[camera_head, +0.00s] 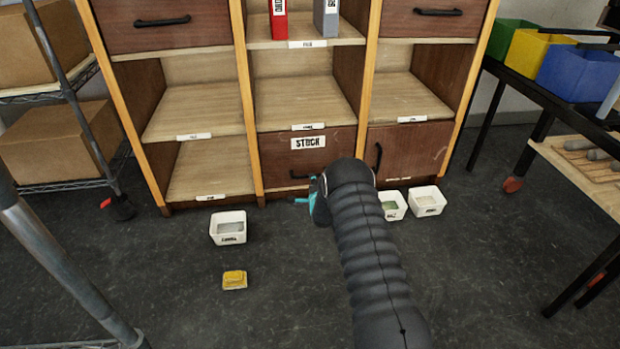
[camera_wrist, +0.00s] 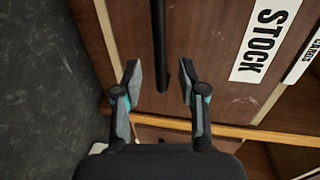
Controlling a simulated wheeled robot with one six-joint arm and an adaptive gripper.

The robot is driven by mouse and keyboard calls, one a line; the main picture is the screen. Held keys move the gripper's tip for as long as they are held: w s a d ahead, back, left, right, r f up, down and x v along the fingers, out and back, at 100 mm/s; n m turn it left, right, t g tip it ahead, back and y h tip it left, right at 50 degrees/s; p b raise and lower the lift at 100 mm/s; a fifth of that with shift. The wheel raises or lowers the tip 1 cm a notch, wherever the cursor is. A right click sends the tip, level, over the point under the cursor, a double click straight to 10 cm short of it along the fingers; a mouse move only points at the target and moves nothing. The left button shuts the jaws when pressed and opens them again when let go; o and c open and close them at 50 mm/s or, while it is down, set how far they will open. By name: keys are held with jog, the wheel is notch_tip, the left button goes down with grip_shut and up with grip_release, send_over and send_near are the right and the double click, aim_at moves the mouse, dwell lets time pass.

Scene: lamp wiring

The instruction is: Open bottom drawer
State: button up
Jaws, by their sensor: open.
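The bottom drawer (camera_head: 275,150) is a brown wooden front in the middle column of the cabinet, with a white STOCK label (camera_head: 308,142). It looks shut. Its black bar handle (camera_head: 300,178) sits low on the front, partly hidden by my arm. In the wrist view the handle (camera_wrist: 160,40) runs down between my gripper's fingers (camera_wrist: 159,75), with its end near the fingertips. My gripper (camera_head: 308,192) is open, one finger on each side of the handle, and no contact shows. The STOCK label also shows in the wrist view (camera_wrist: 264,38).
A white bin (camera_head: 228,228) and a yellow block (camera_head: 235,280) are on the floor left of my arm. Two white bins (camera_head: 427,201) (camera_head: 391,205) stand on the right before a cabinet door (camera_head: 410,150). The dark floor before the drawer is otherwise clear.

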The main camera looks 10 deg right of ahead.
jog(key=shift+b+x, duration=0.5)
jog(key=shift+x, duration=2.55)
jog(key=shift+c, duration=0.2)
grip_shut()
